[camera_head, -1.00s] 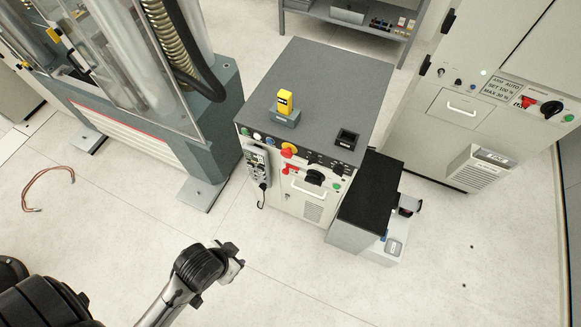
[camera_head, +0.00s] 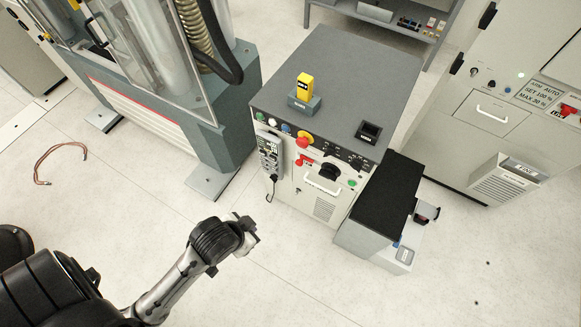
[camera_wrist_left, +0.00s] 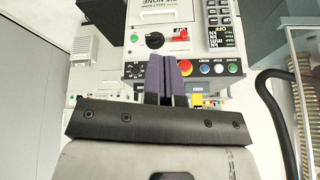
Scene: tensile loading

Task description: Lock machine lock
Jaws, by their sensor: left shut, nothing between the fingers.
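The control cabinet (camera_head: 345,75) stands in the middle of the head view. Its front carries a red lever (camera_head: 304,161), a black rotary knob (camera_head: 330,172) and a red-on-yellow stop button (camera_head: 304,140). In the left wrist view a red lever (camera_wrist_left: 181,35) and a black knob (camera_wrist_left: 155,40) show beyond my fingers. I cannot tell which part is the machine lock. My left gripper (camera_head: 252,232) is in front of and below the cabinet front, apart from it. Its fingers (camera_wrist_left: 167,78) are shut and empty. My right gripper is not in view.
A yellow block (camera_head: 305,86) stands in a grey holder on the cabinet top. A handheld pendant (camera_head: 268,155) hangs at its left front. A glass-fronted machine (camera_head: 170,125) stands left, a large cabinet (camera_head: 495,105) right. The floor before the cabinet is clear.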

